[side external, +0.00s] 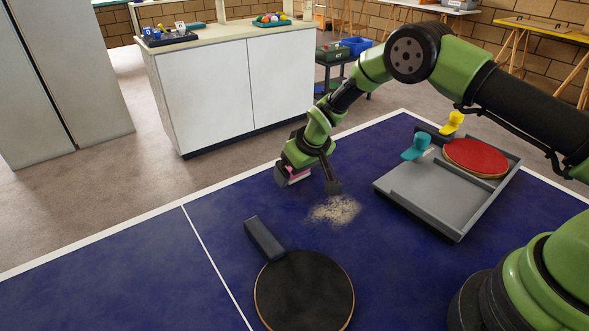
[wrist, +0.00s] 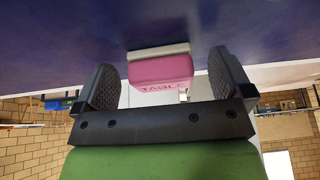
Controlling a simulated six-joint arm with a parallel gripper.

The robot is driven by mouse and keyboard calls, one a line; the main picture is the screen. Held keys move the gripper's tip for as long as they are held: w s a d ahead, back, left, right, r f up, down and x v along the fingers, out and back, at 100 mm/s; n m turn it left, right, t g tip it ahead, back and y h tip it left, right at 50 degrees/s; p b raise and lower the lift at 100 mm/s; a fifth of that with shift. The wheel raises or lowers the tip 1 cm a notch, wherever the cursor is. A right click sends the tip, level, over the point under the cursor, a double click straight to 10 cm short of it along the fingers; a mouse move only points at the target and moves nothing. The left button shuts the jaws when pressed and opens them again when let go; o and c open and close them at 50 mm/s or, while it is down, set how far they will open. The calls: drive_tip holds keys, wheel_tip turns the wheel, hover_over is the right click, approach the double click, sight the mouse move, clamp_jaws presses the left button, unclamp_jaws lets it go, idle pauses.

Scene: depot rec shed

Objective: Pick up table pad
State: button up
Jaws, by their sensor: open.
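The table pad (wrist: 161,69) is a pink block with dark lettering reading "TABLE" and a pale strip along one side. It lies at the blue table surface, and in the wrist view it appears between my two fingers with gaps on both sides. In the side view the pad (side external: 297,176) shows as a small pink patch, partly hidden by my gripper. My gripper (side external: 311,180) is open, reaching down around the pad close to the table. In the wrist view its dark ridged fingers (wrist: 165,88) stand wide apart.
A pale dusty heap (side external: 335,210) lies just in front of my gripper. A black paddle (side external: 305,292) lies nearer the camera. A grey tray (side external: 425,195) at right holds a red paddle (side external: 477,157), with teal (side external: 416,147) and yellow (side external: 453,122) pieces at it. The table's left is clear.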

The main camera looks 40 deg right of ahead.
drive_tip(key=shift+c, duration=0.2)
drive_tip(key=c, duration=1)
drive_tip(key=shift+r, duration=0.1)
wheel_tip(320, 180, up, 10)
drive_tip(key=shift+f, duration=0.1)
drive_tip(key=shift+o, duration=0.6)
